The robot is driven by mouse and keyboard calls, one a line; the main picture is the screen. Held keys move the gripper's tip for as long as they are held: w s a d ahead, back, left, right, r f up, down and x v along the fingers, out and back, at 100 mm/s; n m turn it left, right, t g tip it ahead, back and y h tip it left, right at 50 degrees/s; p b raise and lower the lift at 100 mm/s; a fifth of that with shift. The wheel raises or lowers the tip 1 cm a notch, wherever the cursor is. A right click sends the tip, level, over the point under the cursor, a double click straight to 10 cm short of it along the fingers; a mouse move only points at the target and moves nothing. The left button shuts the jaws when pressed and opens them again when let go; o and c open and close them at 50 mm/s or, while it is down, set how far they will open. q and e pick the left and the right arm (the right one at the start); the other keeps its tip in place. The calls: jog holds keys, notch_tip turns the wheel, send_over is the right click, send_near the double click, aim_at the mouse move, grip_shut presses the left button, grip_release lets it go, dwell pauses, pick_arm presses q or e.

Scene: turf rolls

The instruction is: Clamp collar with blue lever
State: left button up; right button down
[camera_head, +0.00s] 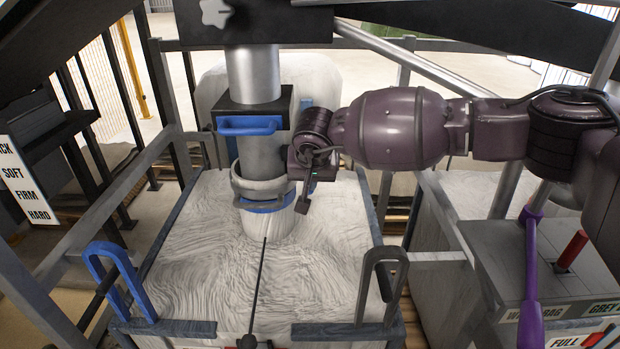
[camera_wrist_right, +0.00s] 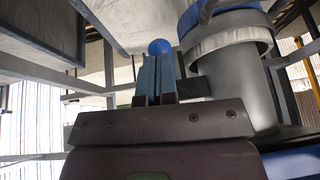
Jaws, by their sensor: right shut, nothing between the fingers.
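The collar (camera_head: 262,188) is a grey ring around the lower end of a vertical metal spout (camera_head: 262,155), above a white bag. A blue band (camera_head: 268,204) shows just below the ring. My right gripper (camera_head: 304,200) points down beside the collar's right side. In the right wrist view its narrow fingers (camera_wrist_right: 157,70) are together, with nothing between them. A blue ball (camera_wrist_right: 160,46) shows just beyond the fingertips; whether it is the lever's end or touches them I cannot tell. The collar (camera_wrist_right: 228,38) is to the right there. My left gripper is out of view.
A blue handle (camera_head: 249,125) is on the dark box above the collar. The white bag (camera_head: 210,240) fills the space below, inside a frame with a blue loop (camera_head: 108,280) and a dark loop (camera_head: 380,280). A purple lever (camera_head: 531,270) stands at the right.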

notch_tip(320, 180, down, 3)
jog(key=shift+w+f+b, duration=0.1)
jog(key=shift+b, duration=0.3)
jog(key=shift+w+f+b, duration=0.1)
jog(key=shift+f+b, duration=0.2)
jog(key=shift+f, duration=0.3)
